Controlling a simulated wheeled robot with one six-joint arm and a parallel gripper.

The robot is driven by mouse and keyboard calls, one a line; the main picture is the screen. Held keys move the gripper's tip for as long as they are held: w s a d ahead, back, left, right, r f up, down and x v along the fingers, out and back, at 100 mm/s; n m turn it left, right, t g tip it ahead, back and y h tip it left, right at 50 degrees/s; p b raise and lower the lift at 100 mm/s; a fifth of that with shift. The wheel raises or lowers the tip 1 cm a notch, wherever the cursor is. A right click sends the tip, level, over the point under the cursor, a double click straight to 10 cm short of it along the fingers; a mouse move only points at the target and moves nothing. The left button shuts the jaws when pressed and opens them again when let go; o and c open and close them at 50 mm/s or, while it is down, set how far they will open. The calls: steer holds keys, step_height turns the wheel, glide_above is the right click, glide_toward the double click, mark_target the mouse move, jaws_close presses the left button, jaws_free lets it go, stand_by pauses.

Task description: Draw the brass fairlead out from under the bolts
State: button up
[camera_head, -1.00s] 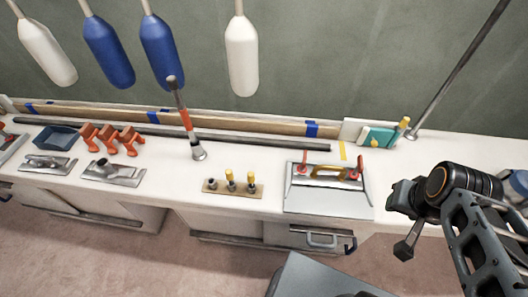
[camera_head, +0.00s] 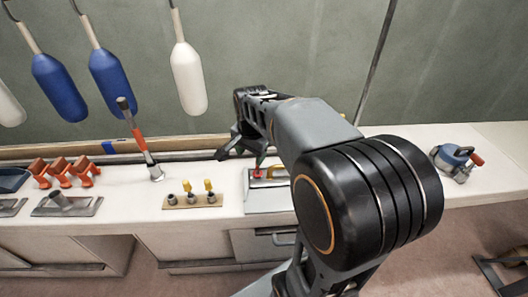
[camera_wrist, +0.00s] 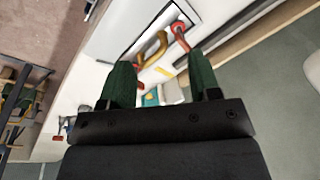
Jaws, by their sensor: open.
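The brass fairlead (camera_head: 279,172) is a golden bar on the white plate (camera_head: 268,199) on the counter; my arm hides its right part in the head view. A red-headed bolt (camera_head: 258,172) stands at its left end. In the wrist view the curved brass fairlead (camera_wrist: 152,48) lies ahead of the fingers, with a red bolt (camera_wrist: 180,37) beside it. My gripper (camera_head: 241,155) is open and empty, over the back of the counter near the plate. In the wrist view its two green-padded fingers (camera_wrist: 161,75) are spread, apart from the fairlead.
A wooden block with pegs (camera_head: 192,200) sits left of the plate. A red-handled tool (camera_head: 140,146) stands upright behind it. Orange clamps (camera_head: 66,172) are farther left. A blue-and-grey tool (camera_head: 455,160) sits on the counter at right. Fenders (camera_head: 187,78) hang above.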

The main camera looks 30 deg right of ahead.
mark_target(269, 171)
steer(key=w+d+f+m+g+b, duration=0.2)
steer(key=w+d+f+m+b, duration=0.1)
steer(key=w+d+f+m, duration=0.8)
steer(key=f, duration=0.3)
steer(key=s+f+m+b, duration=0.1)
steer(key=f, duration=0.2)
steer(key=s+d+f+m, duration=0.1)
steer(key=f, duration=0.2)
steer(key=shift+f, duration=1.45)
